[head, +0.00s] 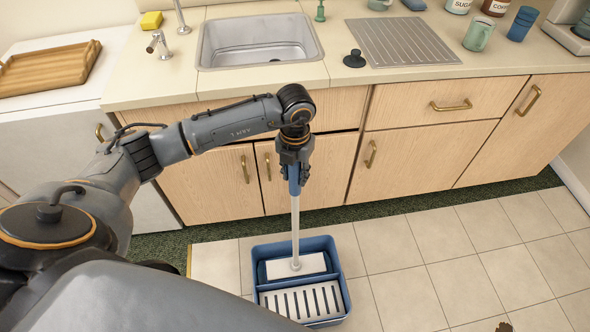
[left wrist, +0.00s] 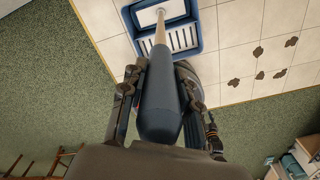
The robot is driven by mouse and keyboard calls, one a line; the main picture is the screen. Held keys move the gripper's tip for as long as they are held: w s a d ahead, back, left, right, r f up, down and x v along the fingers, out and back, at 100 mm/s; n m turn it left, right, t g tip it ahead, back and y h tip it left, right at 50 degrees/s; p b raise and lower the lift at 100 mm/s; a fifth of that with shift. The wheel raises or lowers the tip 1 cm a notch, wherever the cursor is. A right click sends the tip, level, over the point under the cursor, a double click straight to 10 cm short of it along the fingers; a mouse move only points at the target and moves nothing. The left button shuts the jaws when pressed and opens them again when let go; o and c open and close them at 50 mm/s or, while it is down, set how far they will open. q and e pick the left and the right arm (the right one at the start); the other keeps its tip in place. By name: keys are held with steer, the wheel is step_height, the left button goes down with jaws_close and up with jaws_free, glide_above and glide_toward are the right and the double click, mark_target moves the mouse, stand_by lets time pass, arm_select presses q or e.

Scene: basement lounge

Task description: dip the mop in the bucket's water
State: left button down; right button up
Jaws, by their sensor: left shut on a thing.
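The mop has a blue grip (head: 294,182), a pale pole (head: 295,225) and a white flat head (head: 290,267). My left gripper (head: 294,165) is shut around the blue grip, and the mop hangs nearly upright below it. The blue bucket (head: 334,258) stands on the floor, with a slotted white tray (head: 303,301) in its near part. The mop head is inside the bucket's far compartment; I cannot make out the water level around it. The left wrist view shows the blue grip (left wrist: 160,115) between the fingers and the bucket (left wrist: 194,16) beyond. My right gripper is out of view.
Wooden cabinets (head: 415,135) and a counter with a sink (head: 258,42) stand behind the bucket. Brown stains (left wrist: 234,82) mark the tiles in the wrist view. Green carpet (left wrist: 40,75) borders the tiles.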

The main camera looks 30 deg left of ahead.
mark_target(295, 188)
arm_select(q)
steer(key=shift+f+b, duration=2.4)
steer(key=shift+f, duration=1.1)
steer(key=shift+r, duration=0.1)
step_height(295, 188, up, 11)
steer(key=p, duration=0.7)
steer(key=shift+f+p, duration=0.2)
steer(key=shift+p, duration=0.1)
step_height(295, 188, up, 13)
steer(key=p, duration=0.8)
steer(key=shift+r, duration=0.2)
steer(key=shift+p, duration=0.3)
